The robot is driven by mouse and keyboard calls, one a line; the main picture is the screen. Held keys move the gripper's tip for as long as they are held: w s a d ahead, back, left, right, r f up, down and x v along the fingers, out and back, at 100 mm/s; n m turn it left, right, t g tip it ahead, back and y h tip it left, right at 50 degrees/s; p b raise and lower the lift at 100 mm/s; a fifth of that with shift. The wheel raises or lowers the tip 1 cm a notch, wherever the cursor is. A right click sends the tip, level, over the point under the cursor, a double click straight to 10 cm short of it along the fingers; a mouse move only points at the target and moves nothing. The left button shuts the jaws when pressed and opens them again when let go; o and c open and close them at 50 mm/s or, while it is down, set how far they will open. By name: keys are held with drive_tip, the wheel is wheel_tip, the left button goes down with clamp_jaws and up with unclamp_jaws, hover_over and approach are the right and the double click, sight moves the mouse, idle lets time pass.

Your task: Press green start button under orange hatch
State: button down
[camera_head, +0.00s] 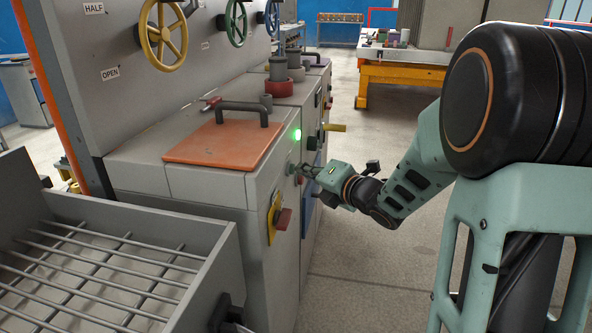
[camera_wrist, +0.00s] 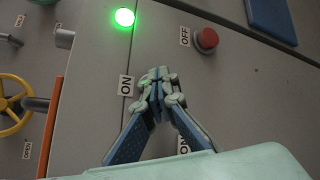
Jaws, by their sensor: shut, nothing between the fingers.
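The orange hatch (camera_head: 205,150) with its dark handle lies on top of the grey cabinet. Its orange edge shows in the wrist view (camera_wrist: 50,125). A green lamp (camera_head: 297,135) glows on the cabinet front right of the hatch; it also glows in the wrist view (camera_wrist: 124,17). My gripper (camera_wrist: 157,78) is shut and empty, its fingertips at the panel beside an ON label (camera_wrist: 125,85). In the head view my gripper (camera_head: 305,170) is at the cabinet front below the lamp. No green button shows clearly; the fingertips cover that spot. Contact cannot be told.
A red button (camera_wrist: 207,39) sits beside an OFF label (camera_wrist: 185,37). A red-and-yellow switch (camera_head: 280,218) juts from the cabinet front nearer the camera. A grey bin with bars (camera_head: 225,275) stands at the front left. The floor right of the cabinet is clear.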

drive_tip(key=shift+s+d, duration=0.35)
drive_tip(key=shift+d, duration=0.4)
drive_tip(key=shift+d, duration=0.1)
drive_tip(key=shift+s+d, duration=0.25)
drive_tip(key=shift+d, duration=0.5)
drive_tip(key=shift+s+d, duration=0.25)
drive_tip(key=shift+d, duration=0.55)
drive_tip(key=shift+s+d, duration=0.25)
drive_tip(key=shift+d, duration=0.5)
